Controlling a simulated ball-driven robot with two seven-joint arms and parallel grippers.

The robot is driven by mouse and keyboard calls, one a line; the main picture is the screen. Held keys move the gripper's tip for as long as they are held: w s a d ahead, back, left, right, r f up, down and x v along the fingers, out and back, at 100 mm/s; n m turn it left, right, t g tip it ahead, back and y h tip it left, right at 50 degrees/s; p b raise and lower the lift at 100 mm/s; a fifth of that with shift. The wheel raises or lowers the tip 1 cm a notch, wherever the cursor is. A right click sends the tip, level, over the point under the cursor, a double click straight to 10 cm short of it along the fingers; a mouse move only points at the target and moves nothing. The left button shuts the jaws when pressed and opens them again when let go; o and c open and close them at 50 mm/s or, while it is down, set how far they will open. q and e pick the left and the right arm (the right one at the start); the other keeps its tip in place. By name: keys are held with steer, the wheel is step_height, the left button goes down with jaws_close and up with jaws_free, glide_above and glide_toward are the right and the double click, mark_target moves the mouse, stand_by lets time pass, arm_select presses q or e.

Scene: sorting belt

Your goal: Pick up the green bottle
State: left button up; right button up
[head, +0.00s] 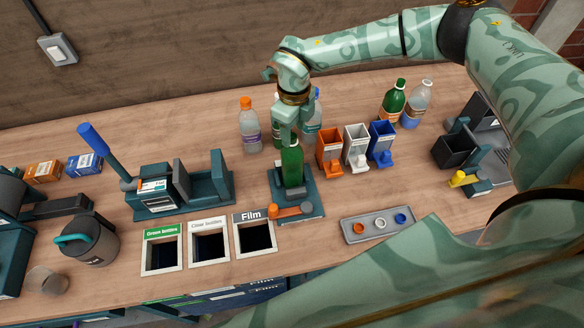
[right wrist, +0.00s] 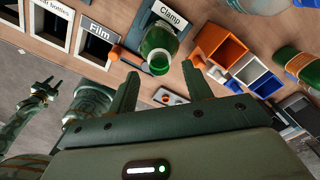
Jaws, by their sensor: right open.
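The green bottle (head: 292,168) stands upright in the clamp station (head: 314,203) on the bench. In the right wrist view the green bottle (right wrist: 160,45) shows its open mouth, with no cap on it. My right gripper (head: 291,139) is directly above the bottle at its top, pointing down. In the right wrist view my right gripper (right wrist: 160,82) is open, its fingers on either side of the bottle's mouth with gaps to both. My left gripper (right wrist: 40,92) seems to show small at the left of the right wrist view; its jaws are unclear.
Orange, white and blue bins (head: 357,150) stand close right of the clamp. An orange-capped bottle (head: 249,125) and other bottles stand behind. Another green bottle (head: 393,102) is at the back right. A cap tray (head: 378,224) and the film opening (head: 256,237) are in front.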

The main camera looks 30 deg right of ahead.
mark_target(293, 137)
step_height(293, 137, down, 4)
steer(key=shift+w+r, duration=0.1)
jaws_close()
stand_by(0.4)
